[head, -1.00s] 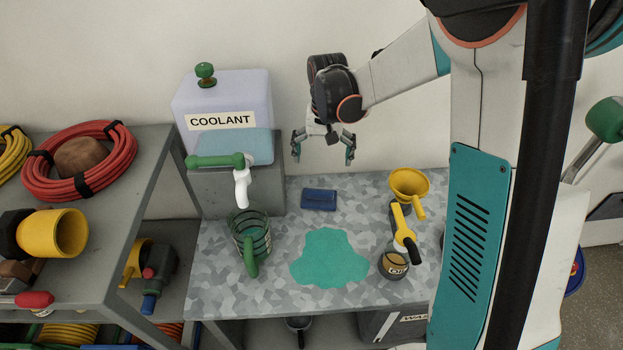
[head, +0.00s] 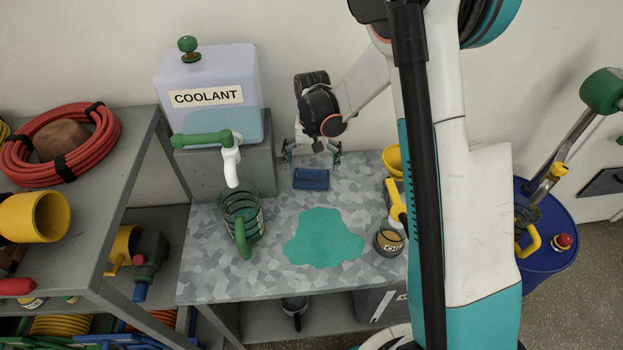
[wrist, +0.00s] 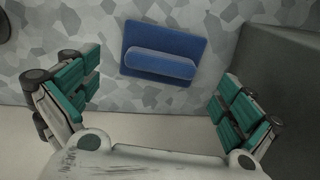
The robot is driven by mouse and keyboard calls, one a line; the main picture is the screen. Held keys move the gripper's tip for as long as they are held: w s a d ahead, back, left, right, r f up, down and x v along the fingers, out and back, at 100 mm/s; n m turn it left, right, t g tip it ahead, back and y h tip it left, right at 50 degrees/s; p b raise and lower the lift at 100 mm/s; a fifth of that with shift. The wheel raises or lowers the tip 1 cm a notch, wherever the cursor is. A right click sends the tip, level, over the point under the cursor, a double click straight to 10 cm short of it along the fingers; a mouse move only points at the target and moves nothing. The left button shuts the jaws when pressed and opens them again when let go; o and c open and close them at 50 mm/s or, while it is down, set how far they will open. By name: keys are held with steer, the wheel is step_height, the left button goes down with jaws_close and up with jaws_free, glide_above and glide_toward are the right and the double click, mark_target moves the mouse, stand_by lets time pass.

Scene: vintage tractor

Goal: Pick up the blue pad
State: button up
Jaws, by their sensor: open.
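The blue pad (head: 311,179) lies flat on the grey patterned bench top near its back edge. It has a raised bar along its top and shows whole in the wrist view (wrist: 163,53). My gripper (head: 312,158) is open and empty, above and just behind the pad near the wall. In the wrist view my gripper's (wrist: 158,100) two teal-padded fingers stand wide apart, with the pad lying beyond them and between their lines. The fingers do not touch the pad.
A teal puddle (head: 323,238) lies in front of the pad. A green-handled jug (head: 240,222) and the coolant tank (head: 207,92) on a grey block (head: 258,160) stand to the left. A yellow funnel (head: 393,160) and an oil can (head: 389,241) are at the right, partly hidden by my arm.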

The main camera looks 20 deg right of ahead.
mark_target(312, 171)
step_height(312, 171, down, 5)
steer(key=shift+w+r+b, duration=0.1)
steer(key=shift+b, duration=0.95)
steer(key=shift+c, duration=0.2)
steer(key=c, duration=1.1)
